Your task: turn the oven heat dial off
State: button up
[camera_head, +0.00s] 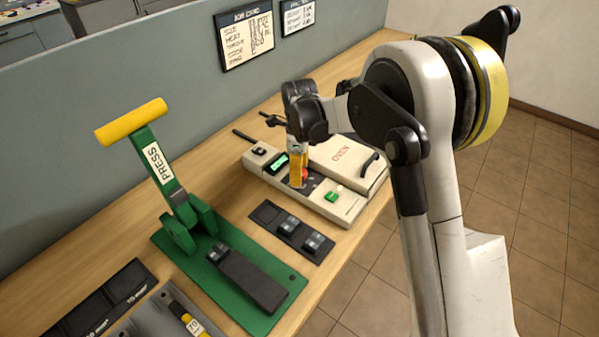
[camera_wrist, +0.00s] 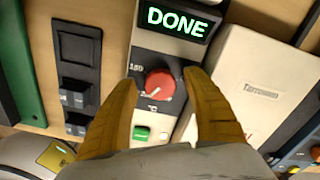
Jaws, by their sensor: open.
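The oven (camera_head: 335,150) is a cream box on the wooden bench, with a control panel along its front. In the wrist view its red heat dial (camera_wrist: 160,84) shows a pale pointer mark, with "150" printed to its left and "°C" below. The lit display (camera_wrist: 178,21) reads "DONE" in green. A green button (camera_wrist: 141,133) sits below the dial. My gripper (camera_wrist: 166,80) has its two yellow fingers apart, one on each side of the dial; contact cannot be told. In the head view my gripper (camera_head: 298,172) points down over the panel and partly hides the dial.
A green press (camera_head: 205,235) with a yellow handle stands to the left on the bench. A dark tray (camera_head: 290,232) with small grey parts lies between press and oven. A grey partition (camera_head: 120,80) with wall signs runs behind the bench.

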jog(key=c, duration=1.2)
